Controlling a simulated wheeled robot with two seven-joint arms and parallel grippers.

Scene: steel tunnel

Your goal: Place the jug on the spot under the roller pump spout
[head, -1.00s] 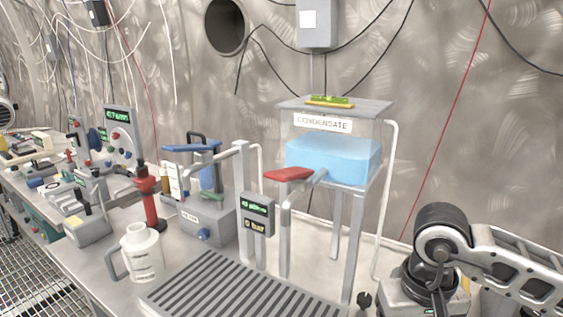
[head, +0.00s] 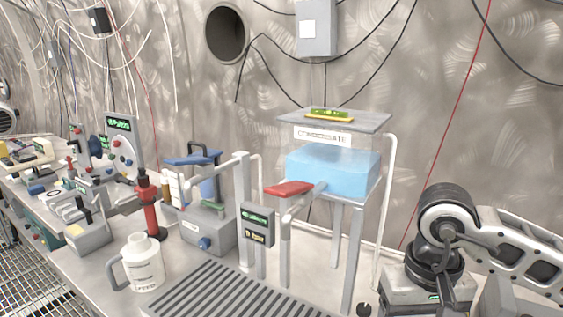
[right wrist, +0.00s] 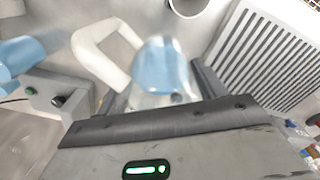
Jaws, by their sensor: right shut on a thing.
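A white jug (head: 146,268) with a side handle and a print on its front stands upright on the bench at lower left in the head view. My right gripper (right wrist: 158,95) fills the bottom of the right wrist view. It is shut on a blurred, see-through blue thing (right wrist: 165,68). A thick white loop like a handle (right wrist: 92,50) shows beside that thing. I cannot tell whether the held thing is a jug. In the head view my right arm is at lower right, and its fingertips are hidden. I cannot make out a spot under a spout. My left gripper is not in view.
A slatted grey tray (head: 225,295) lies at the front. It also shows in the wrist view (right wrist: 262,50). The condensate tank (head: 335,160) stands on legs behind it, with a red lever (head: 289,188). A red post (head: 150,207) and several instruments crowd the left bench.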

